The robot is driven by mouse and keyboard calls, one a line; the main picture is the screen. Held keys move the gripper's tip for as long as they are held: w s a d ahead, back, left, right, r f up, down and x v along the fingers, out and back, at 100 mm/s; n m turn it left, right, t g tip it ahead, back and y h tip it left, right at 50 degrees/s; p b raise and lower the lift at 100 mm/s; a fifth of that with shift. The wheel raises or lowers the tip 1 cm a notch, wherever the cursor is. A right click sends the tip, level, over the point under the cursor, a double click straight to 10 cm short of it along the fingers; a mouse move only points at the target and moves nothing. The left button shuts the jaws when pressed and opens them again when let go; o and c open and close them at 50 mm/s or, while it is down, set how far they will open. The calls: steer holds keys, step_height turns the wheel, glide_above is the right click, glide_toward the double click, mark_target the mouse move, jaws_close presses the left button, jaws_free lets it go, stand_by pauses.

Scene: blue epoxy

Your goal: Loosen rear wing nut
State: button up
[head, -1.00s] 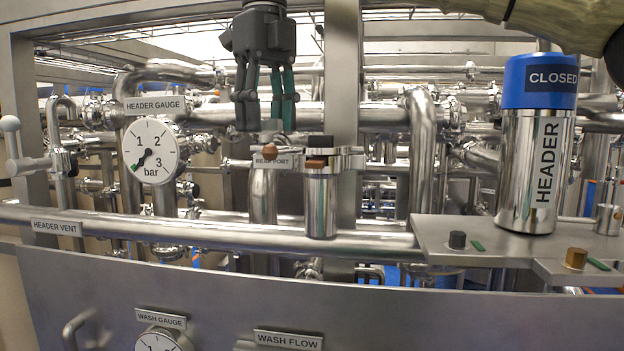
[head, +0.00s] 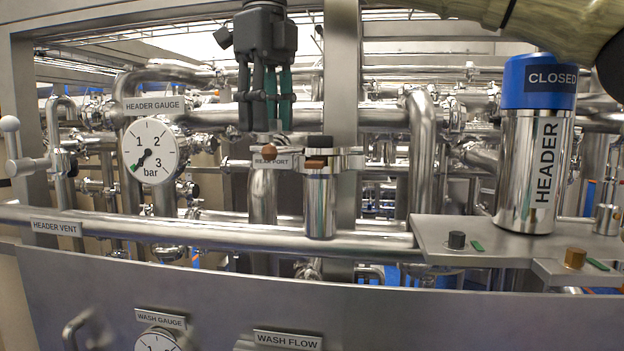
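A clamp (head: 345,159) with a brown block (head: 316,163) on its front sits around the top of a short upright steel port (head: 320,205), beside the REAR PORT label (head: 271,161). A round brown knob (head: 269,153) is just above that label, at the clamp's left end. I cannot make out the wing shape of a nut here. My gripper (head: 265,128) points down above the brown knob in the picture, apart from it. Its dark and green-edged fingers are a little apart, with nothing seen between them. Its depth relative to the clamp is unclear.
A HEADER canister (head: 527,180) with a blue CLOSED cap stands on a steel shelf (head: 440,240) at right, near a black knob (head: 456,240) and a brown knob (head: 575,258). The header gauge (head: 151,151) is at left. A steel post (head: 346,70) rises just right of my gripper.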

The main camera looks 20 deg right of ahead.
steer(key=o, duration=0.5)
steer(key=shift+a, duration=0.1)
steer(key=shift+c, duration=0.2)
steer(key=shift+r, duration=3.95)
